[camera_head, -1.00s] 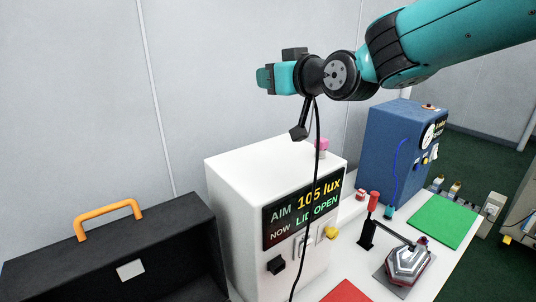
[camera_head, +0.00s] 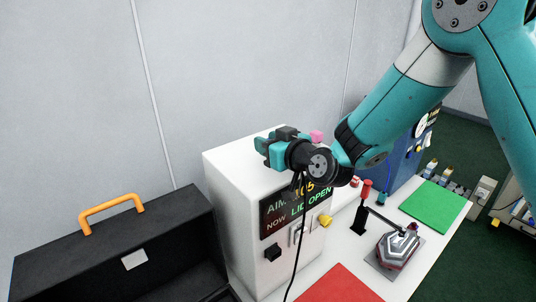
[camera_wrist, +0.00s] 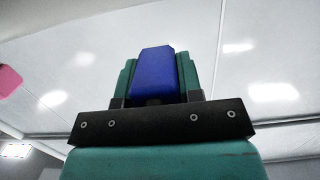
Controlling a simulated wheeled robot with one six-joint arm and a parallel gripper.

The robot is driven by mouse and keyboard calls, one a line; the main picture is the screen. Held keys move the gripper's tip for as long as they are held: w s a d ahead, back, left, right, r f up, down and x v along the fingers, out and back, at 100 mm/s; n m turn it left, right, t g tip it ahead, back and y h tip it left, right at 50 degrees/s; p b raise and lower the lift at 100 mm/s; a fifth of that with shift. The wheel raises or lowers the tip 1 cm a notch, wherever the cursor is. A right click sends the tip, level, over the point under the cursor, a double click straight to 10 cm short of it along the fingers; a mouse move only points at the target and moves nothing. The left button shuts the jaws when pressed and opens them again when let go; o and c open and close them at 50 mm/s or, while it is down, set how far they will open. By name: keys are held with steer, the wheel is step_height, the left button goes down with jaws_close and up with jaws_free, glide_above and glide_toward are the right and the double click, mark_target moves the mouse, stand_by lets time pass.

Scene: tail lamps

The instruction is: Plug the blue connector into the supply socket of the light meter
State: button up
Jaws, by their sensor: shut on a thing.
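My gripper (camera_wrist: 157,66) is shut on the blue connector (camera_wrist: 155,75), which sits between its two teal fingers in the wrist view. In the head view my gripper (camera_head: 275,150) is in front of the upper part of a white cabinet (camera_head: 232,185), apparently the light meter. The connector cannot be made out there. A black cable (camera_head: 298,245) hangs down from the wrist area across the cabinet's front. The cabinet's display (camera_head: 280,212) shows "LID OPEN" and is partly covered by the arm. Below it are a black square part (camera_head: 272,252) and a yellow part (camera_head: 325,220). I cannot tell which is the supply socket.
A black box (camera_head: 170,225) with an orange handle (camera_head: 108,206) stands at left. On the right are a red mat (camera_head: 340,285), a green mat (camera_head: 435,205), a lamp on a fixture (camera_head: 393,250), a red-topped post (camera_head: 362,208) and a blue cabinet (camera_head: 408,160). Wall space at upper left is clear.

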steer(key=shift+f, duration=2.1)
steer(key=shift+f+b, duration=0.3)
steer(key=o, duration=0.9)
steer(key=shift+r, duration=0.1)
steer(key=shift+r+p, duration=0.15)
steer(key=shift+p, duration=0.6)
steer(key=shift+s+d+f+b, duration=0.35)
steer(key=shift+s+b, duration=0.1)
steer(key=shift+b, duration=0.75)
steer(key=shift+w+d+r+b+v, duration=0.1)
steer(key=shift+r+b+v, duration=0.1)
steer(key=shift+b+v, duration=2.5)
steer(key=shift+w+d+r+b+v, duration=0.1)
steer(key=shift+r+b+v, duration=0.1)
steer(key=shift+b+v, duration=2.45)
steer(key=shift+w+d+r+b+v, duration=0.1)
steer(key=shift+r+b+v, duration=0.1)
steer(key=shift+b+v, duration=2.45)
